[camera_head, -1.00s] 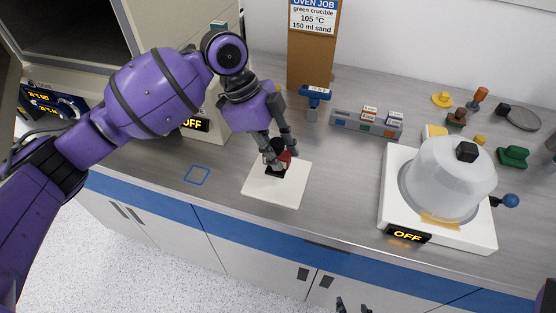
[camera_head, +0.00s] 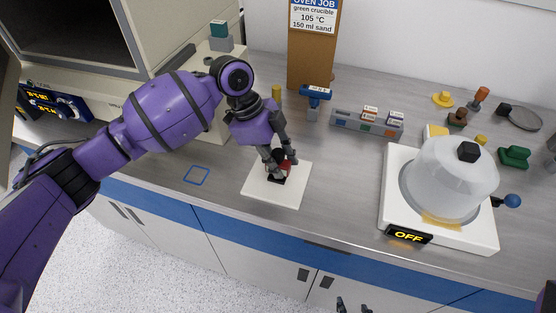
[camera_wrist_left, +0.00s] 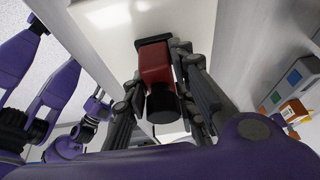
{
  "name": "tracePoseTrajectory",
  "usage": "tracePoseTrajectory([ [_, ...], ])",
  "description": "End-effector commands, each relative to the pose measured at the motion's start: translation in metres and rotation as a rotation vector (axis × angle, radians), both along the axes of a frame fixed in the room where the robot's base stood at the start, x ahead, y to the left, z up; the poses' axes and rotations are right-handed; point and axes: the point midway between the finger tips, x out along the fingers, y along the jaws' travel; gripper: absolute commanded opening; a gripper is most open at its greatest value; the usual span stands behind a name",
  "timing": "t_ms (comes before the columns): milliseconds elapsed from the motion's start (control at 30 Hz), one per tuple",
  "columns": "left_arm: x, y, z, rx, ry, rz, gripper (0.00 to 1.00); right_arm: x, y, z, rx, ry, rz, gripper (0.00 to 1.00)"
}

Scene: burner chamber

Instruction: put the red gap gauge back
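The red gap gauge (camera_wrist_left: 155,67) is a red block with a black foot and a black round knob. In the left wrist view it stands between the fingers of my left gripper (camera_wrist_left: 157,85), over the white plate. In the head view its red side (camera_head: 285,165) shows beside the fingers of my left gripper (camera_head: 278,164), above the white plate (camera_head: 291,197). The fingers flank the gauge closely. I cannot tell whether they press on it, nor whether its foot touches the plate.
A blue outlined square (camera_head: 197,175) on the bench is empty. A grey rack with small boxes (camera_head: 366,124) and a blue-topped stand (camera_head: 315,100) are behind the plate. A domed device reading OFF (camera_head: 450,180) stands to the right.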

Motion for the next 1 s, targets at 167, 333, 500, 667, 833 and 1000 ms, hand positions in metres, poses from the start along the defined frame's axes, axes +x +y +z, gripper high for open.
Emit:
tracePoseTrajectory([
  [167,0.0,0.0,0.0,0.0,0.0,0.0,0.42,-0.003,-0.001,-0.001,-0.002,0.004,0.001,0.43],
  [333,0.0,0.0,0.0,0.0,0.0,0.0,0.42,-0.006,-0.003,-0.002,-0.004,0.01,0.002,0.43],
  [500,0.001,0.001,0.008,-0.002,-0.002,0.0,0.42,-0.007,-0.003,-0.001,-0.006,0.011,0.002,0.43],
  [667,0.004,0.011,0.032,-0.001,-0.004,0.001,0.42,-0.008,-0.003,-0.003,-0.006,0.013,0.002,0.43],
  [833,0.009,0.025,0.067,0.0,-0.003,0.0,0.42,-0.007,-0.003,-0.004,-0.005,0.012,0.002,0.43],
  [1000,0.012,0.036,0.096,-0.002,-0.001,0.001,0.42,-0.002,-0.001,-0.003,-0.003,0.005,0.003,0.43],
])
